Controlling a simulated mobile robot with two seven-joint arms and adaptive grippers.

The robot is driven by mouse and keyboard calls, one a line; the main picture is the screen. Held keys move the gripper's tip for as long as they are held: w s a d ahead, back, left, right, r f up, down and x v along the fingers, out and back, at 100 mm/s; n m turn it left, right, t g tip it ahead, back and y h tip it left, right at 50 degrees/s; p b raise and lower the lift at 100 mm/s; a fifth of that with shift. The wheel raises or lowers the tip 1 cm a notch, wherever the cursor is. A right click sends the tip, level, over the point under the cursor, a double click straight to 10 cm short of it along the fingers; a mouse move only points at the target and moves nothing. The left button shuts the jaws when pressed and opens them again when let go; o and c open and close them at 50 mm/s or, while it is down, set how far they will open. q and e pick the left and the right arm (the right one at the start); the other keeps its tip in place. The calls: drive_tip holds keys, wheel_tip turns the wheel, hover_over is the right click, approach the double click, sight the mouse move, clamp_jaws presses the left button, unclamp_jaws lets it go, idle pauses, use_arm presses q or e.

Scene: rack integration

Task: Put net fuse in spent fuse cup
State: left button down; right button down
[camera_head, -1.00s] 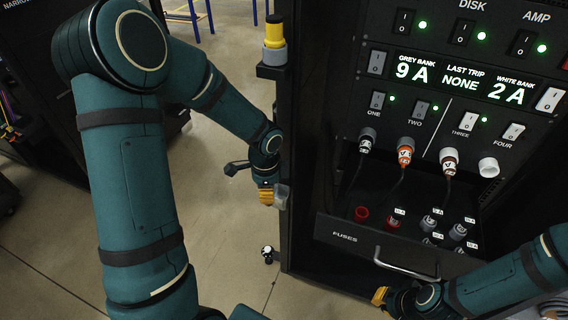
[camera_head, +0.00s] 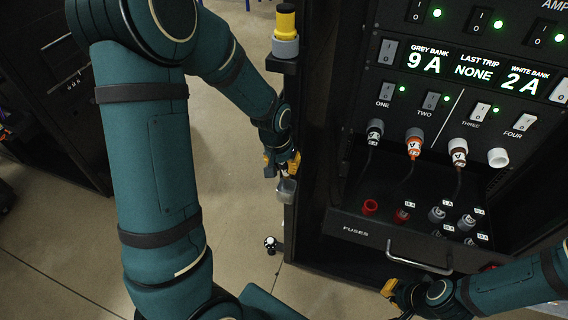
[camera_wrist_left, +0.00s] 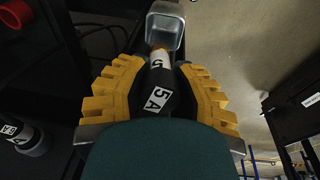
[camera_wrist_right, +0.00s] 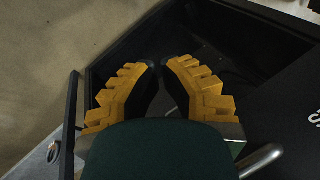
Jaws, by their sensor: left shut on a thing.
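My left gripper (camera_head: 282,165) is shut on a dark fuse (camera_wrist_left: 157,88), labelled 5 A in the left wrist view. A small grey open cup (camera_head: 287,190), apparently the spent fuse cup, is fixed to the rack's left edge. In the head view the gripper is just above this cup. In the left wrist view the fuse's narrow end points at the cup's opening (camera_wrist_left: 165,28); whether it is inside I cannot tell. My right gripper (camera_head: 388,288) is low, near the drawer handle. Its fingertips (camera_wrist_right: 161,66) are close together with nothing seen between them.
The open fuse drawer (camera_head: 352,231) holds several grey and red fuse parts. Cables with plugs (camera_head: 414,147) hang above it.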

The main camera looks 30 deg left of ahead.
idle(0.4)
use_arm(q)
drive_tip(key=b, duration=0.5)
hover_over(284, 182)
drive_tip(key=s+d, duration=0.2)
drive_tip(key=s, duration=0.1)
wheel_tip(284, 182, down, 7)
drive_tip(key=shift+r, duration=0.2)
drive_tip(key=shift+f+b, duration=0.8)
drive_tip(key=c, duration=0.7)
unclamp_jaws()
drive_tip(key=shift+r, duration=0.1)
drive_tip(key=r, duration=0.4)
drive_tip(key=s+r, duration=0.1)
drive_tip(key=r, duration=0.2)
drive_tip(key=s+r, duration=0.1)
drive_tip(key=r, duration=0.3)
drive_tip(key=shift+s+a+r, duration=0.1)
drive_tip(key=shift+a+r, duration=0.25)
drive_tip(key=shift+a, duration=0.05)
